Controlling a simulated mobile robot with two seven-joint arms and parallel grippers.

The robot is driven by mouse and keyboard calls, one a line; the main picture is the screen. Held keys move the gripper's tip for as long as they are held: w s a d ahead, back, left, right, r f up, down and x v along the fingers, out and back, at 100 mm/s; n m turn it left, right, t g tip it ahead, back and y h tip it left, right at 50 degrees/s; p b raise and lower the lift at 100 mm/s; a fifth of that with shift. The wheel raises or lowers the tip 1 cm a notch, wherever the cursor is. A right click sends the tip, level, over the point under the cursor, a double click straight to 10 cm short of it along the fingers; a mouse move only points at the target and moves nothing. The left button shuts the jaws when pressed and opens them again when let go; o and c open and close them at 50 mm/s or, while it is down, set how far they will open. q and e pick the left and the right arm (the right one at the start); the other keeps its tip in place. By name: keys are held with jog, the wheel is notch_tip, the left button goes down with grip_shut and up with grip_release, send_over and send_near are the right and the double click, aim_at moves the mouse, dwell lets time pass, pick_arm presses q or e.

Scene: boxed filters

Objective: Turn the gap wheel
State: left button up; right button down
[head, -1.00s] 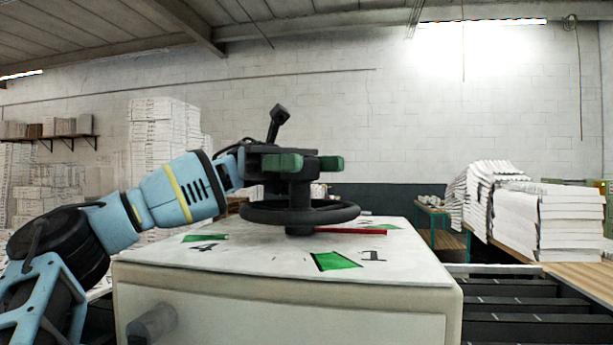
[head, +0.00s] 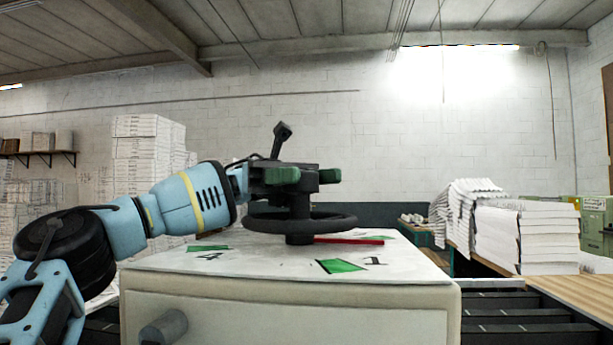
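The gap wheel (head: 340,222) is a black handwheel lying flat on a hub above a white cabinet top (head: 270,264). A red pointer (head: 350,240) sticks out from the hub to the right, over the top. Green marks lie on the top, one beside a 4 (head: 208,247) and one beside a 1 (head: 340,265). My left gripper (head: 304,174) is over the wheel's middle, its green-padded fingers spread apart with the wheel's post between or behind them. I cannot tell whether a finger touches the wheel. My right gripper is not in view.
A grey knob (head: 163,328) sticks out of the cabinet front. Stacks of white boxes (head: 140,160) stand behind at left. White paper stacks (head: 525,235) lie on a wooden bench at right. Dark slatted rails (head: 525,310) run beside the cabinet.

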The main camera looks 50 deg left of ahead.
aim_at(281, 212)
pick_arm(q)
jog(key=o, duration=0.4)
jog(key=shift+a, duration=0.15)
jog(key=shift+w+a, duration=0.25)
jog(key=shift+a, duration=1)
jog(key=shift+w+a, duration=0.2)
jog(key=shift+a, duration=1.05)
jog(key=shift+w+a, duration=0.25)
jog(key=shift+a, duration=1)
